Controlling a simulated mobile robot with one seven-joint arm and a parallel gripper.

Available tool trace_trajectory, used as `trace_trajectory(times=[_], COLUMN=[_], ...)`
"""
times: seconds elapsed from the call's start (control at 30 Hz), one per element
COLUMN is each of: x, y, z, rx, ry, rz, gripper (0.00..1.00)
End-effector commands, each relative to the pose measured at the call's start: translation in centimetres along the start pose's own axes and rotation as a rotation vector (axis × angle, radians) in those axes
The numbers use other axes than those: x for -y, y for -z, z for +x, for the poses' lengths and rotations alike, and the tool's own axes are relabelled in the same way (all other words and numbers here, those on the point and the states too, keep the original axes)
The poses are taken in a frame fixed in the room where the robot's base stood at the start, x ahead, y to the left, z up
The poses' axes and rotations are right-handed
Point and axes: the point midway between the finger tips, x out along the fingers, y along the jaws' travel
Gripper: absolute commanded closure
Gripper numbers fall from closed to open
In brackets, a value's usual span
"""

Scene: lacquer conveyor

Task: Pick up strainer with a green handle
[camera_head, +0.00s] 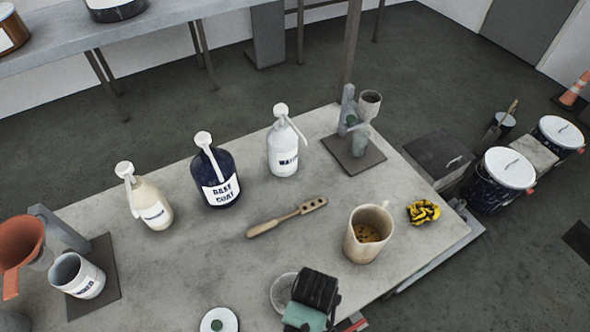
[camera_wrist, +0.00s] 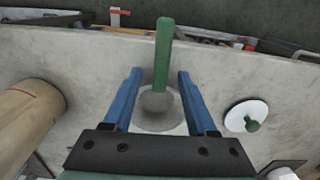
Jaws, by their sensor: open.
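The strainer's green handle (camera_wrist: 163,55) shows in the middle of the wrist view, above a grey rounded bowl (camera_wrist: 157,101). My gripper (camera_wrist: 160,73) is open, with its blue fingers to the left and right of the strainer and visible gaps on both sides. Whether they are level with the handle in depth I cannot tell. In the head view my gripper (camera_head: 315,291) is over the table's front edge. A pale round rim (camera_head: 283,293), seemingly the strainer's, shows just left of it; the green handle is hidden there.
A white disc with a green knob (camera_head: 219,320) lies to the left. The beige jug (camera_head: 368,233) stands to the right, with a yellow-black crumpled cloth (camera_head: 423,212) beside it. A wooden paddle (camera_head: 287,216) and several pump bottles (camera_head: 215,175) are farther back on the table (camera_head: 200,265).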

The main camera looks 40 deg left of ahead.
Motion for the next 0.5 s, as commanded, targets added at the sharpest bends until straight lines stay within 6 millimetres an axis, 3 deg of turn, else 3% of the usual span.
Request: trace_trajectory(times=[0.2,0.43,0.5], x=[0.1,0.1,0.1], y=[0.0,0.0,0.0], z=[1.9,2.0,2.0], rx=[0.0,0.0,0.0], ry=[0.001,0.0,0.0], rz=[-0.001,-0.001,-0.001], gripper=[0.43,0.43,0.55])
